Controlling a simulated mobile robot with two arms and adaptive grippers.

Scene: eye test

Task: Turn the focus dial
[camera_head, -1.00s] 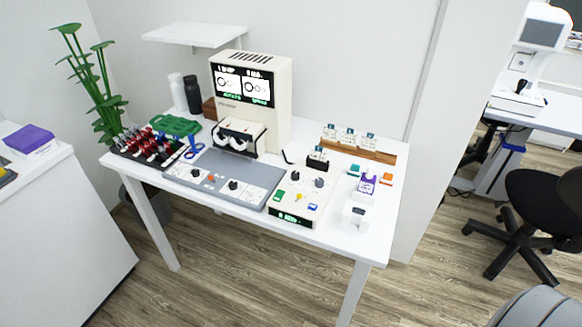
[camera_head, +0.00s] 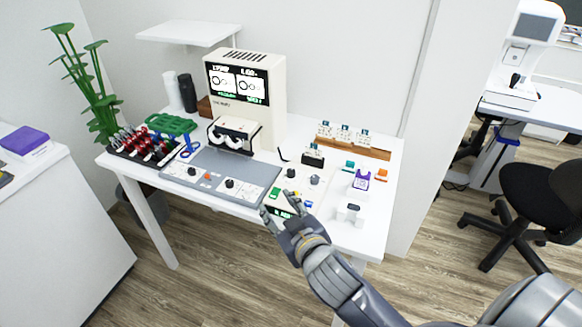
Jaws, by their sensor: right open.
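The eye-test machine (camera_head: 245,122) stands on the white table, with a screen showing two round figures and an eyepiece below. In front lies a grey panel (camera_head: 240,168) with black knobs (camera_head: 230,183) and an orange one. To its right is a cream control box with a black knob (camera_head: 291,173) and a grey knob (camera_head: 315,180). I cannot read which dial is the focus dial. My right gripper (camera_head: 278,204) is open and empty at the box's front edge, its fingers pointing at the box and hiding part of its front. My left gripper is out of view.
A rack of red-handled tools (camera_head: 143,146), a green tray (camera_head: 170,124) and two bottles stand at the left. A wooden stand (camera_head: 352,149) with small white items is at the back right. Small coloured blocks and a white holder (camera_head: 350,214) lie near the right edge.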

